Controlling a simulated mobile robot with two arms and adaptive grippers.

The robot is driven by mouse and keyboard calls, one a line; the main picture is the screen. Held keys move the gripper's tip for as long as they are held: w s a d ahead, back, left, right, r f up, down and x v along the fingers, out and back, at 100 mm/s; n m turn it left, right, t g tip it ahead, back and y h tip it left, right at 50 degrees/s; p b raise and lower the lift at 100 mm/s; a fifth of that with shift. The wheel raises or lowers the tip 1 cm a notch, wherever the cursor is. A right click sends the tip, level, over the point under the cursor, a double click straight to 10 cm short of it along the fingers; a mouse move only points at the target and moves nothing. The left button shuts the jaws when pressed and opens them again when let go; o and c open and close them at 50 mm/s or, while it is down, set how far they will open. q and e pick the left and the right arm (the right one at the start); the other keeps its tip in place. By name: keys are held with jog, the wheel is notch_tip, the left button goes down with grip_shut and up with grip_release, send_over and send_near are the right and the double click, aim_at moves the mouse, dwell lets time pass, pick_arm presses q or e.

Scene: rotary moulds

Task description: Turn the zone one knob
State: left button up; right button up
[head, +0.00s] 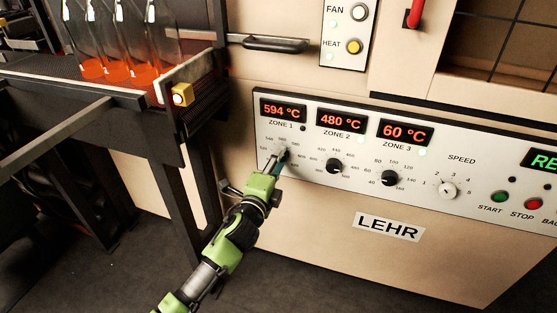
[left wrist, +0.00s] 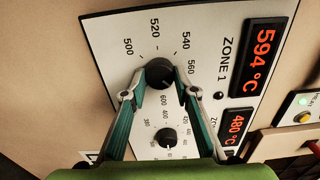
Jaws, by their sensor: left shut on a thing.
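The zone one knob (left wrist: 160,73) is black and round, with a printed temperature scale around it, in the left wrist view. In the head view it sits below the ZONE 1 display (head: 283,111) and is mostly hidden by my gripper. That display reads 594 °C, also in the left wrist view (left wrist: 262,58). My left gripper (head: 277,160) reaches up to the panel from below. Its two green-sided fingers lie on either side of the knob in the left wrist view (left wrist: 160,88), shut on it. My right gripper is not in view.
The zone two knob (head: 334,166) and zone three knob (head: 389,178) are to the right, under displays reading 480 °C and 60 °C. Further right are a speed knob (head: 447,190) and buttons. A conveyor with orange-glowing bottles (head: 117,71) stands at upper left.

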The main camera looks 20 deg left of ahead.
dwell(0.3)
pick_arm(q)
jog(key=o, duration=1.1)
jog(key=shift+s, duration=0.1)
jog(key=s, duration=1.2)
jog(key=shift+a, duration=0.2)
jog(key=shift+f, duration=0.1)
